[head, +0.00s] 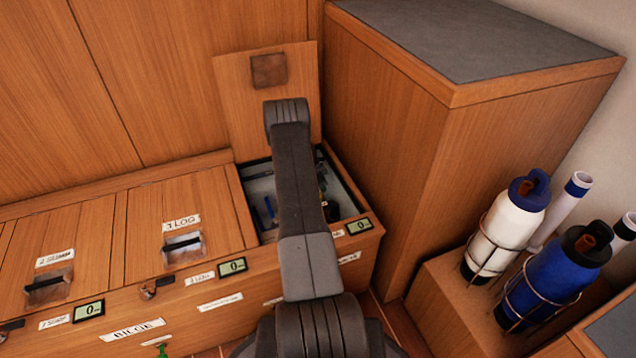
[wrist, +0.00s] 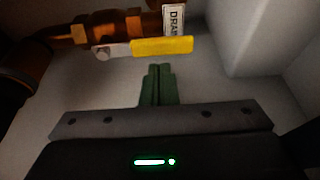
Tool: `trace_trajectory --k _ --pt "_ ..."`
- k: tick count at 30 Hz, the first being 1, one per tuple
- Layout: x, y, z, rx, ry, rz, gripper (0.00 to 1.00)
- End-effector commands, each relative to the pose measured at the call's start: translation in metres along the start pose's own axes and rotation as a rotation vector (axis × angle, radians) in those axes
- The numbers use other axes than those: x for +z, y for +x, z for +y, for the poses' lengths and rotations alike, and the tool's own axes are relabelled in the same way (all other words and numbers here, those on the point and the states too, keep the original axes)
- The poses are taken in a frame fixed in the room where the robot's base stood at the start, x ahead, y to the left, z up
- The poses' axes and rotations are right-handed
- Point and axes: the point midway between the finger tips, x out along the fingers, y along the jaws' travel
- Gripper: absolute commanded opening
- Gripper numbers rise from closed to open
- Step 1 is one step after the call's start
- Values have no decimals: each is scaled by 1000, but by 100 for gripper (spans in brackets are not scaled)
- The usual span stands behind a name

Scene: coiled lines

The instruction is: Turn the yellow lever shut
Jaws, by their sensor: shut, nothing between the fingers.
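In the wrist view, the yellow lever (wrist: 162,47) lies across the picture, level, just below a copper-coloured pipe (wrist: 95,30). Its left end joins a pale metal arm with a bolt (wrist: 103,51). A white tag reading "DRAI…" (wrist: 174,18) hangs above it. My gripper (wrist: 158,72), with green fingers, is shut and empty. Its tips appear just below the lever's middle, with a small gap in the picture; whether they touch is not clear. In the head view my arm reaches into the open locker (head: 262,190) at the right, hiding the gripper and most of the inside.
The locker's wooden lid (head: 235,90) stands raised behind my arm. A tall cabinet (head: 400,130) rises close on the right. A pale block (wrist: 240,40) juts out right of the lever. Closed hatches (head: 180,215) lie left; bottles in wire racks (head: 510,225) stand right.

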Motion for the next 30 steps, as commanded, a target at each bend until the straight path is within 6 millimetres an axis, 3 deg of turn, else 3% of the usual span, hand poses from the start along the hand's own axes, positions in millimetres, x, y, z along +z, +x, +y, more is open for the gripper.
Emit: trace_trajectory --k 6,30 --pt "0 12 0 0 -1 0 0" --pt "5 10 -1 -25 -73 0 0"
